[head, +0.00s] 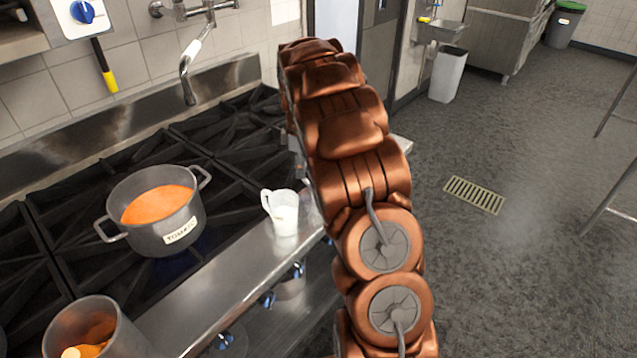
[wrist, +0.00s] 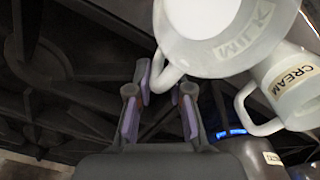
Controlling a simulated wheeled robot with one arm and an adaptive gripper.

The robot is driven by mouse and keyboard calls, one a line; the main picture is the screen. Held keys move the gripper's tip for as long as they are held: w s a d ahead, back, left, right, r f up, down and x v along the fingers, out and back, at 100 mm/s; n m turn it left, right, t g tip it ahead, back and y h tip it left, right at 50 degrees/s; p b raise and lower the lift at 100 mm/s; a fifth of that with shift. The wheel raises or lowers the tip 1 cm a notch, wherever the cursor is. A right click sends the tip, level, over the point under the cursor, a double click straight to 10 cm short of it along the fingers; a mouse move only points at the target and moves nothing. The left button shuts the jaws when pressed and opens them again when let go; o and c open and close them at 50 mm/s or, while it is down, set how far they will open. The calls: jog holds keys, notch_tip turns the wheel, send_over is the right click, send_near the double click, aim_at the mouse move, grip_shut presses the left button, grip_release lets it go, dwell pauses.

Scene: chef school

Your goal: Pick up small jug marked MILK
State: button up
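The small white jug marked MILK (wrist: 215,32) is at the top of the wrist view, its label upside down. Its handle (wrist: 172,76) points down toward my gripper (wrist: 160,92), near the fingertips. My gripper's two fingers are apart, with nothing visibly clamped between them; I cannot tell whether they touch the handle. A second white jug marked CREAM (wrist: 287,84) is close beside it on the right. In the head view one white jug (head: 284,214) stands on the steel front ledge, its label unreadable. My arm hides the gripper there.
A grey pot labelled TOMATO (head: 160,235) with orange contents stands on the black stove grates (head: 235,150). A metal container (head: 75,318) is at the lower left. A tap (head: 188,75) hangs over the stove. Open floor (head: 500,150) lies to the right.

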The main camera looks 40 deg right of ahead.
grip_shut()
jog(key=shift+r, duration=0.1)
dwell(0.4)
jog(key=shift+w+r+b, duration=0.1)
jog(key=shift+r+b, duration=1.1)
jog(key=shift+r, duration=2.1)
jog(key=shift+r+b, duration=0.4)
jog(key=shift+r, duration=1.1)
jog(key=shift+r, duration=0.1)
